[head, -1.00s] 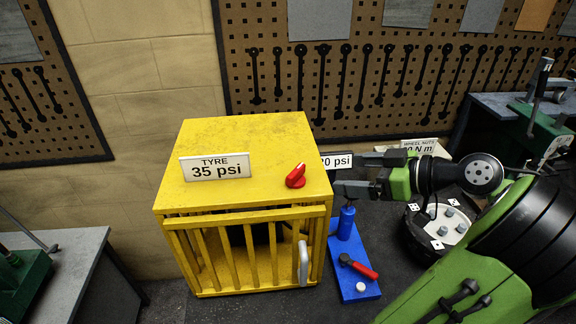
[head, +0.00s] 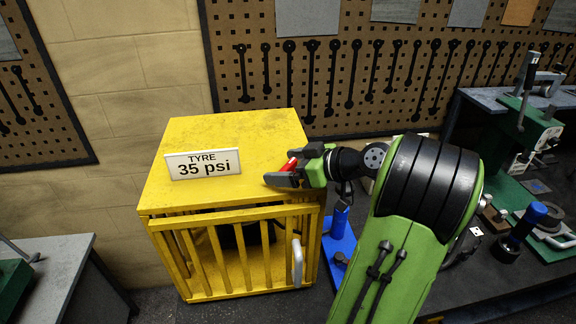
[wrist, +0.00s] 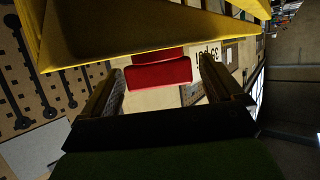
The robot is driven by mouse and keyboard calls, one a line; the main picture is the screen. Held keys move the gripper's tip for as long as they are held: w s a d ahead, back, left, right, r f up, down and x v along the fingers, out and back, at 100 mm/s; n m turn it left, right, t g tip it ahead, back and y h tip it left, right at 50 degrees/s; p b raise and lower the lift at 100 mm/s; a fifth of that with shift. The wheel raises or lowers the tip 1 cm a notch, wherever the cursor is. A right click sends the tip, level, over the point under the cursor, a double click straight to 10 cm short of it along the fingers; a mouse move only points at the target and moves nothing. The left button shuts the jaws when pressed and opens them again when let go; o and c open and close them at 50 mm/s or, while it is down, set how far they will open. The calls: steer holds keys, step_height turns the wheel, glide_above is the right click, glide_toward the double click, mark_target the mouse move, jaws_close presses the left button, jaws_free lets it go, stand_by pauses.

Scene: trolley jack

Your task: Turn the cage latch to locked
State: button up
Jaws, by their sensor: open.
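The yellow cage (head: 262,135) stands in front of the wall, with its barred front closed off by a yellow grille (head: 235,262) and a grey handle (head: 297,262). The red cage latch (head: 289,165) is on the cage top near its right edge, partly hidden by my gripper. My gripper (head: 280,168) is open at the latch, with one finger on each side of it. In the wrist view the red latch (wrist: 160,73) lies between the two spread fingers (wrist: 160,80), with a visible gap on each side. The yellow cage (wrist: 110,30) fills the top of that view.
A white sign (head: 203,164) reading "TYRE 35 psi" stands on the cage top, left of my gripper. A blue stand (head: 340,240) is right of the cage, partly behind my arm. A workbench with a green press (head: 520,130) is at the right. A grey bench (head: 60,265) is at the left.

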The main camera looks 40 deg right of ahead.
steer(key=c, duration=1)
steer(key=shift+f+h+b, duration=0.1)
steer(key=shift+h+b, duration=0.2)
steer(key=shift+b, duration=0.2)
steer(key=shift+f+m+h+b, duration=0.1)
steer(key=shift+m+h+b, duration=0.4)
steer(key=shift+m+b, duration=0.25)
steer(key=shift+o, duration=0.2)
steer(key=m+h+b, duration=0.2)
steer(key=h+b, duration=0.1)
steer(key=shift+a+t, duration=0.15)
steer(key=shift+t, duration=0.15)
steer(key=m+h+b, duration=0.3)
steer(key=shift+m+g+h, duration=0.35)
steer(key=shift+g+h, duration=0.05)
steer(key=shift+m+g+h+b, duration=0.8)
steer(key=shift+m+h+b, duration=0.2)
steer(key=shift+m+h, duration=0.45)
steer(key=shift+s, duration=0.1)
